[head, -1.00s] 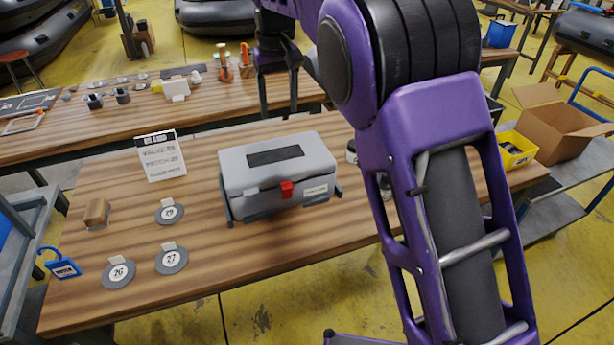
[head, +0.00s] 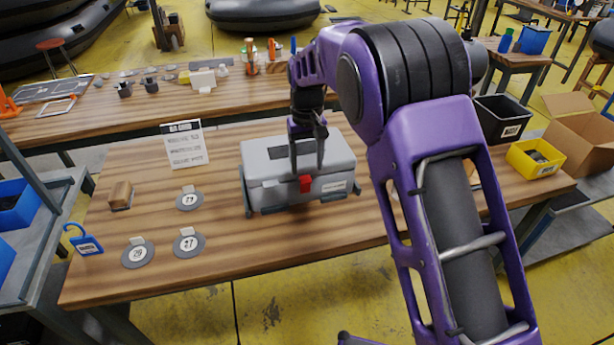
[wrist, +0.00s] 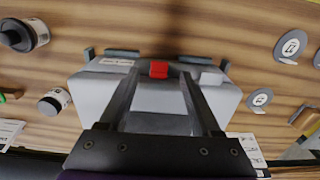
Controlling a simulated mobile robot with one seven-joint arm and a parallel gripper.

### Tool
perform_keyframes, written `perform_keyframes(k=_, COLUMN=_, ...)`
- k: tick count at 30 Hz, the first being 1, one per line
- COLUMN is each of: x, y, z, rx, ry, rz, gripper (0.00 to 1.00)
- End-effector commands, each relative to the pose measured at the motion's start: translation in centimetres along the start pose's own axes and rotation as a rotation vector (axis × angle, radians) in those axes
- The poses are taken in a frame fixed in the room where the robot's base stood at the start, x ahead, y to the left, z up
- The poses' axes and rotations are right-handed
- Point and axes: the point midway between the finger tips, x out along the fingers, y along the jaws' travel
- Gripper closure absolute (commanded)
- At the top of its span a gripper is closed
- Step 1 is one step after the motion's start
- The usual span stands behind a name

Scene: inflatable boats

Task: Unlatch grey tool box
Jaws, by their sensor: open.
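The grey tool box (head: 330,163) stands closed on the wooden table, with a dark panel on its lid. Its red latch (head: 305,184) is on the front face. In the wrist view the red latch (wrist: 159,69) shows at the far edge of the tool box (wrist: 95,91), between my finger ends. My gripper (head: 307,169) is open and empty, pointing down over the lid at the front middle, with the latch just beyond its tips. My fingers also show in the wrist view (wrist: 159,80). I cannot tell whether they touch the box.
A printed card (head: 186,145) stands left of the box. Numbered grey discs (head: 188,243), a wooden block (head: 121,195) and a blue padlock-shaped tag (head: 86,243) lie at the table's left. A yellow bin (head: 534,157) stands at the right.

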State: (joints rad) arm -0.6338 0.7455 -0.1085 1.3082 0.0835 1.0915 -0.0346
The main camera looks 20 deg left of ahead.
Motion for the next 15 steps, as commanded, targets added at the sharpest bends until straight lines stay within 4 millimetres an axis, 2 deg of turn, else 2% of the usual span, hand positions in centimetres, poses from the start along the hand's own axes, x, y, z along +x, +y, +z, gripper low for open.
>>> perform_keyframes(k=1, x=1.1, y=0.0, z=0.1, rx=0.0, ry=-0.004, rz=0.001, gripper=0.35)
perform_keyframes(k=6, x=3.3, y=0.0, z=0.0, rx=-0.001, ry=-0.001, rz=0.001, gripper=0.35)
perform_keyframes(k=15, x=4.3, y=0.0, z=0.0, rx=0.0, ry=0.001, rz=0.0, gripper=0.35)
